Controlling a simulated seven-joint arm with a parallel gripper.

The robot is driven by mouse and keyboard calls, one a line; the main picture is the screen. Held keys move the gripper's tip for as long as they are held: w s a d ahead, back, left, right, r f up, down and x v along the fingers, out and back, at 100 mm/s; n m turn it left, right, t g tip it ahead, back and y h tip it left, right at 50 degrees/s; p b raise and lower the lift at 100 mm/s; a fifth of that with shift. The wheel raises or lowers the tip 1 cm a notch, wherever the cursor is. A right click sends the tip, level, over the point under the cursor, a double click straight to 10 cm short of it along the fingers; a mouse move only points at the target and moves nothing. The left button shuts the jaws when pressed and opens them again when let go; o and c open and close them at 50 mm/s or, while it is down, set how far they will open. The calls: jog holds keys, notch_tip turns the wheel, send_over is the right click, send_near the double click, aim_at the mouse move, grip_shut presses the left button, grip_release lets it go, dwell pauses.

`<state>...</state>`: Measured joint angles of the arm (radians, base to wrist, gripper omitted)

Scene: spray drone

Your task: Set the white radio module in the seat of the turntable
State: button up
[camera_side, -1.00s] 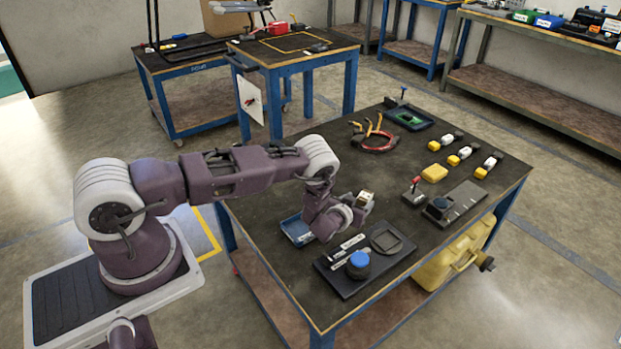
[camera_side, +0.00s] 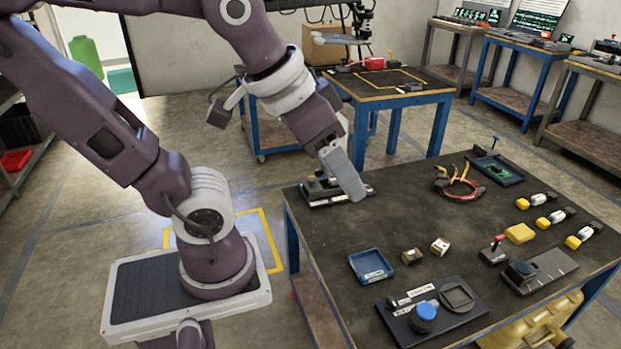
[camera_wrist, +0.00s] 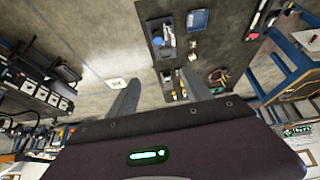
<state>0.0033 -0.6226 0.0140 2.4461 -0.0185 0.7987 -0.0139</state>
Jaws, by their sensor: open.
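Two small blocks stand on the dark table right of the blue tray in the side view. The one with the pale face (camera_side: 440,245) looks most like the white radio module; the other is darker brown (camera_side: 412,256). A dark plate (camera_side: 452,317) carries a blue round knob (camera_side: 423,313) and a square recessed frame (camera_side: 458,296); I cannot tell if this is the turntable. My gripper (camera_side: 354,190) is at the table's far left, well away from both blocks, in front of a dark fixture (camera_side: 318,188). In the wrist view my gripper (camera_wrist: 160,78) is open with nothing visible between its fingers.
The blue tray (camera_side: 370,265) lies near the front left edge. Yellow-ended parts (camera_side: 548,219), a yellow block (camera_side: 520,233) and a grey fixture (camera_side: 540,270) occupy the right. The table's middle is largely clear.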

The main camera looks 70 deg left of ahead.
jog(key=shift+o, duration=0.4)
jog(key=s, duration=0.2)
jog(key=s+f, duration=0.1)
jog(key=s, duration=0.1)
jog(key=shift+a+f, duration=0.1)
